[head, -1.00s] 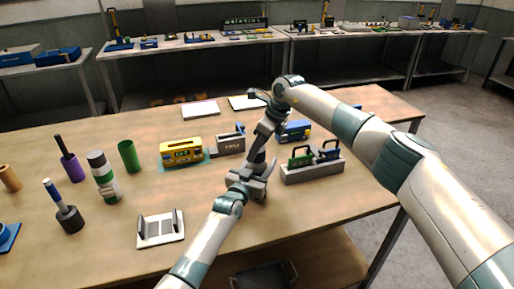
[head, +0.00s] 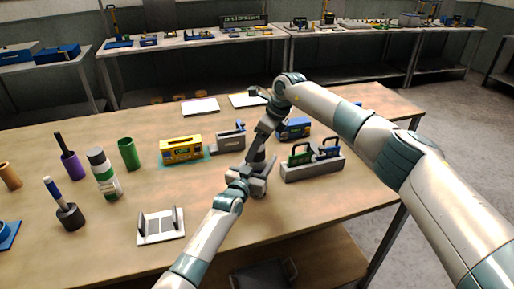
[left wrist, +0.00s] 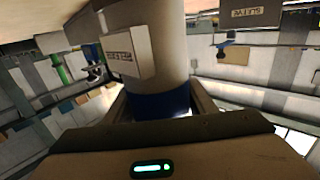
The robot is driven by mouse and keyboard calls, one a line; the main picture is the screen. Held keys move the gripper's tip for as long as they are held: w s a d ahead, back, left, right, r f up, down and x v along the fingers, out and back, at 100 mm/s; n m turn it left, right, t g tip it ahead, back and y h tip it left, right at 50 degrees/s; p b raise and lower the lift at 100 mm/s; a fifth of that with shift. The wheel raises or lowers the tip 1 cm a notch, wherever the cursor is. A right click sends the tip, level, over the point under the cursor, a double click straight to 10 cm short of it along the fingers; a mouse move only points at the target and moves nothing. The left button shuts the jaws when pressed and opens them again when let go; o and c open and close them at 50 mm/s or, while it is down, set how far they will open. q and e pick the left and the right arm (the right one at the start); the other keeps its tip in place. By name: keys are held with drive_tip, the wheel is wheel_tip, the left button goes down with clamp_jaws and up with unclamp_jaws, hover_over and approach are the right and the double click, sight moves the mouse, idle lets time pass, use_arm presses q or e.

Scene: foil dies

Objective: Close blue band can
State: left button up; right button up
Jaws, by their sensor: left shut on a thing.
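In the left wrist view a pale cylindrical can (left wrist: 158,45) with a blue band (left wrist: 162,105) at its near end stands between my left gripper's fingers. My left gripper (left wrist: 160,112) is shut on this can at the band. In the head view my left gripper (head: 262,176) is over the middle of the table. The can is mostly hidden there by the gripper and my right arm. My right arm comes in from the right and reaches down to the same spot. Its fingertips are too small and overlapped to tell their state. The can's lid cannot be made out.
A grey holder (head: 312,172) with green and blue handled tools stands just right of the grippers. A yellow box (head: 181,150) and a grey lettered block (head: 230,142) stand behind left. A white-green bottle (head: 104,175), a green cup (head: 129,155) and a white stand (head: 161,227) are left.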

drive_tip(key=v, duration=1.1)
drive_tip(key=shift+r, duration=0.2)
use_arm(q)
drive_tip(key=o, duration=1.6)
drive_tip(key=shift+s, duration=0.1)
drive_tip(key=b+v, duration=0.3)
drive_tip(key=v, duration=1.4)
drive_tip(key=shift+s+a, duration=0.1)
use_arm(e)
wheel_tip(320, 180, down, 3)
